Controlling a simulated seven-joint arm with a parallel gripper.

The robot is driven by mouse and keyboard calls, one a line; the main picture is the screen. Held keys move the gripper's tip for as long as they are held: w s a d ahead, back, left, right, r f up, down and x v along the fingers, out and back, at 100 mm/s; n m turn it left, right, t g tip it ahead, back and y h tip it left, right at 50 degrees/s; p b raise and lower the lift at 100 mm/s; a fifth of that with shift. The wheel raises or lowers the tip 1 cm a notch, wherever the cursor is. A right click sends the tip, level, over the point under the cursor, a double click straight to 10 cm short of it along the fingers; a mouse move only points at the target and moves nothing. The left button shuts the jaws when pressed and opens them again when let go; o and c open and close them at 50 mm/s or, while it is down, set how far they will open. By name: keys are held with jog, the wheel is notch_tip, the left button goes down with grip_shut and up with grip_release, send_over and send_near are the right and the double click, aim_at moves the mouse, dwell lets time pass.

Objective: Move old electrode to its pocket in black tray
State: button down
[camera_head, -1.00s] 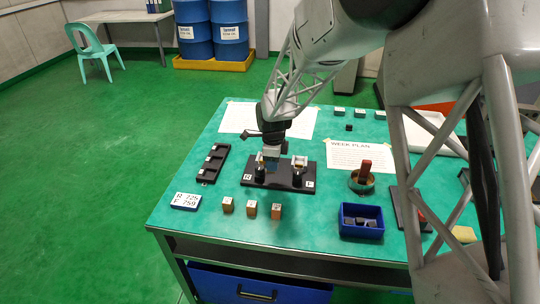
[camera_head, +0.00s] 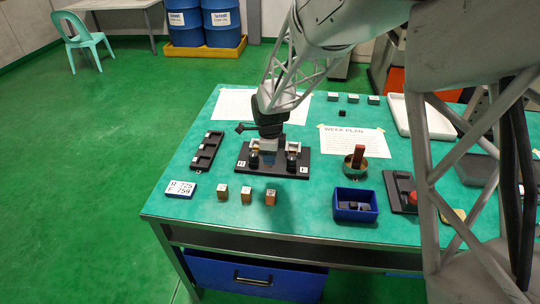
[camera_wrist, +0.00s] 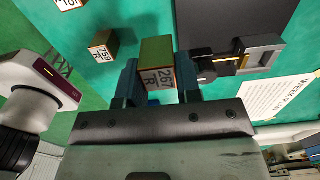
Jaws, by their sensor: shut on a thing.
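My gripper (camera_head: 269,147) is over the black fixture plate (camera_head: 271,171), between its two clamp stations, left (camera_head: 254,152) and right (camera_head: 292,152). In the wrist view it is shut on an electrode block (camera_wrist: 158,52) whose pale end face reads 267 and R. The block sits between the two blue-grey fingers; in the head view it is mostly hidden by the gripper. The black tray (camera_head: 207,150), a narrow strip of pockets, lies left of the plate. I cannot tell which pocket belongs to this block.
Several copper-coloured blocks (camera_head: 246,195) stand in front of the plate, near a number card (camera_head: 181,190). A blue bin (camera_head: 355,205) and a round bowl (camera_head: 356,166) stand at right. Papers lie behind. Green table shows between plate and tray.

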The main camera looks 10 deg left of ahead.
jog(key=shift+w, duration=0.15)
